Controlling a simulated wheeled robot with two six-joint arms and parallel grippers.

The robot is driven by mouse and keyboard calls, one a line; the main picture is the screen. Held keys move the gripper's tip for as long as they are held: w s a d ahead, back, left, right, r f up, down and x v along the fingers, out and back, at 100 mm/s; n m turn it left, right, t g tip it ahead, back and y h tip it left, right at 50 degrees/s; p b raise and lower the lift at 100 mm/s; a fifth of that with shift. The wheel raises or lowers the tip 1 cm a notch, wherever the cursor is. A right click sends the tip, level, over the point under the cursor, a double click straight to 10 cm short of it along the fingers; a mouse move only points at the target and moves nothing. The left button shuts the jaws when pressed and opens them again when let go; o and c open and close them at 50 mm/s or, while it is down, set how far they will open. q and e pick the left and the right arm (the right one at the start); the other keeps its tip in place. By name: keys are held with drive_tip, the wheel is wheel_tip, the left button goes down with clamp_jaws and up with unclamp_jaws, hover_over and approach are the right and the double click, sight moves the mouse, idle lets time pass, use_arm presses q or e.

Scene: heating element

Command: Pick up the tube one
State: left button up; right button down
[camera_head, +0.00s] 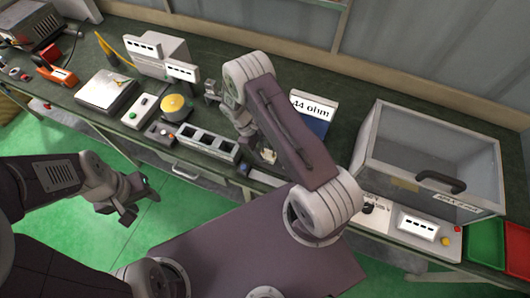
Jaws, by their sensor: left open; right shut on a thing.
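My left gripper (125,196) is open and empty, above the green floor in front of the bench. My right arm reaches over the bench, and its forearm covers much of the middle. I cannot identify tube one for sure.
A clear-walled box with a black handle (440,182) stands at the right, above a display panel (418,227). A "44 ohm" sign (313,107) stands behind my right arm. A yellow round device (174,106) and a scale (106,91) are left. Green (487,242) and red (519,250) bins are far right.

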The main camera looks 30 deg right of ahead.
wheel_tip(320, 180, up, 3)
drive_tip(key=shift+w+r+b, duration=0.1)
drive_tip(key=shift+r+b, duration=0.05)
drive_tip(key=shift+b, duration=0.4)
drive_tip(key=s+a+r+b, duration=0.1)
drive_tip(key=s+a+r, duration=0.1)
drive_tip(key=s+r, duration=0.5)
drive_tip(key=s, duration=0.4)
drive_tip(key=shift+s+r, duration=0.3)
drive_tip(key=shift+s, duration=0.05)
